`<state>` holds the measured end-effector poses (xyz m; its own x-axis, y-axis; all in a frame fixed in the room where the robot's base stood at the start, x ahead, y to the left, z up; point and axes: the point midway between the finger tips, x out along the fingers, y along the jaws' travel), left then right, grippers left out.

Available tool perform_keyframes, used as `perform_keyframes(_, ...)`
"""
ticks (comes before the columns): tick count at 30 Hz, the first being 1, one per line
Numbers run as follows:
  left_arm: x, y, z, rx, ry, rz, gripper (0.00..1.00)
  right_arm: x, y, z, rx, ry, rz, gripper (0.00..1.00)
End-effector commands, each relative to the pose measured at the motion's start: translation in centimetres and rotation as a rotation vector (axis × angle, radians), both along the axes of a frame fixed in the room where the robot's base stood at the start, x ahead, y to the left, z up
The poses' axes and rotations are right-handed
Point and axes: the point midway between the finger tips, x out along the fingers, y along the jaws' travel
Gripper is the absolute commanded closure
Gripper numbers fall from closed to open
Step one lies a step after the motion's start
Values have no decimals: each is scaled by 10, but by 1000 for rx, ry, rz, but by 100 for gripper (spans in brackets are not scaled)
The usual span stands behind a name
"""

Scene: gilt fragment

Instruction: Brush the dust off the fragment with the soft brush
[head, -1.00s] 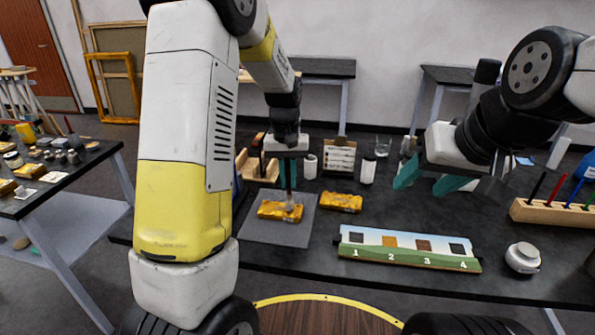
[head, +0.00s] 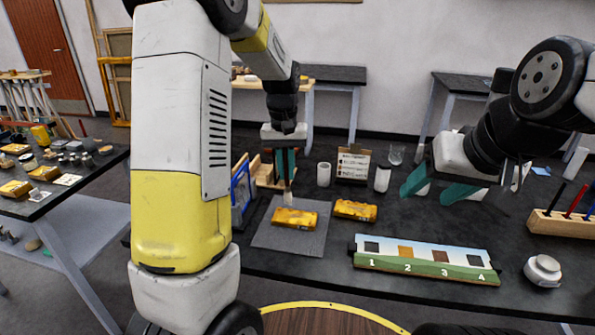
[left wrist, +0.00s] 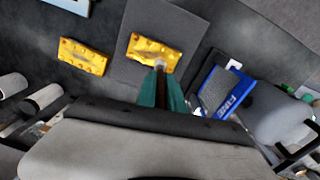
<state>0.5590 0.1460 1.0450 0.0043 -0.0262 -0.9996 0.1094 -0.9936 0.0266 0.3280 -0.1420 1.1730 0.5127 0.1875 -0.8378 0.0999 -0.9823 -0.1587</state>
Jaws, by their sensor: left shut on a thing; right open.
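My left gripper (head: 286,172) is shut on the soft brush (head: 288,197), which points down with pale bristles. The gilt fragment (head: 297,219) lies on a grey mat (head: 270,237). The bristles are at the fragment's far left edge; I cannot tell whether they touch it. In the left wrist view the left gripper (left wrist: 163,92) shows with the brush tip beside the fragment (left wrist: 150,48). Dust on the fragment is too small to make out. A second gilt piece (head: 355,210) lies right of the mat. My right gripper (head: 440,190) is open and empty above the table's right side.
A numbered strip (head: 425,267) with dark and brown squares lies in front. A white jar (head: 543,270) and a wooden pen rack (head: 560,224) are at the right. A blue-framed object (head: 241,190) stands left of the mat. White cups (head: 324,174) and a card stand (head: 352,165) are behind.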

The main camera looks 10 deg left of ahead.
Motion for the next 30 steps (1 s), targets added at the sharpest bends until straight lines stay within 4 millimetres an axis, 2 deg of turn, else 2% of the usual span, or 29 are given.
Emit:
perform_keyframes(6,-3,4,20,0,-2,0,100,0,0,0,0,0,0,44)
perform_keyframes(11,-5,6,30,0,-1,0,100,0,0,0,0,0,0,44)
perform_keyframes(27,-6,6,31,1,1,0,100,0,0,0,0,0,0,44)
perform_keyframes(30,-6,0,31,1,1,-2,100,0,0,0,0,0,0,44)
